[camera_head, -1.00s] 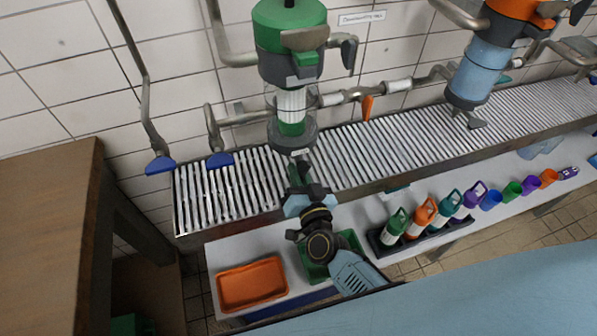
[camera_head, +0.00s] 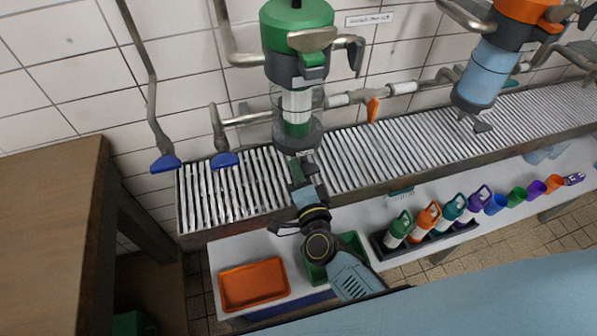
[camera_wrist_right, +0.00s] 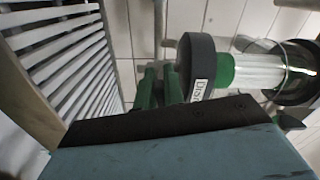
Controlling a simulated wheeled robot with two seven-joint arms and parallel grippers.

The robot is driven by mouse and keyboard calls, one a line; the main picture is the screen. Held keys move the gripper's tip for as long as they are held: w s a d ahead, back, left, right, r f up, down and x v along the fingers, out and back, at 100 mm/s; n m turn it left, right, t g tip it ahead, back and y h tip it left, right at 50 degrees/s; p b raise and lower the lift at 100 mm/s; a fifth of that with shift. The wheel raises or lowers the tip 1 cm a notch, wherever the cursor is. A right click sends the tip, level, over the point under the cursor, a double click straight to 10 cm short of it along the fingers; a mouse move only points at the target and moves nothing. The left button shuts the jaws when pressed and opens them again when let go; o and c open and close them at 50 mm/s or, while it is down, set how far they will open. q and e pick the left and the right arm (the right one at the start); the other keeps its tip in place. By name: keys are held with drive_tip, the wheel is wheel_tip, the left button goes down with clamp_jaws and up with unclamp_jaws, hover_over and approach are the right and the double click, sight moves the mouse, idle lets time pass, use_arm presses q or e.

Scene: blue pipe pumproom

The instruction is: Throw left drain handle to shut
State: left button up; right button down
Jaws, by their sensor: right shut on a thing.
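The left filter unit (camera_head: 297,55) has a green head, a clear bowl and a dark bottom collar (camera_head: 297,135). Below the collar is the green drain handle (camera_head: 296,172). In the right wrist view, the green handle (camera_wrist_right: 147,90) shows beside the collar (camera_wrist_right: 196,68), which carries a partly readable label. My right gripper (camera_head: 301,184) reaches up from below and is shut on the drain handle. Its dark and teal body hides part of the handle in the right wrist view. My left gripper is not in view.
A slatted metal rack (camera_head: 235,190) runs below the pipes. A second unit with an orange head (camera_head: 487,60) hangs to the right. Below are an orange tray (camera_head: 255,284), a green tray (camera_head: 357,246) and several bottles (camera_head: 427,218). A wooden table (camera_head: 45,220) stands at left.

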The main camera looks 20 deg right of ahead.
drive_tip(key=shift+r+m, duration=0.25)
drive_tip(key=shift+m, duration=1.25)
drive_tip(key=c, duration=1.5)
unclamp_jaws()
drive_tip(key=shift+r, duration=0.1)
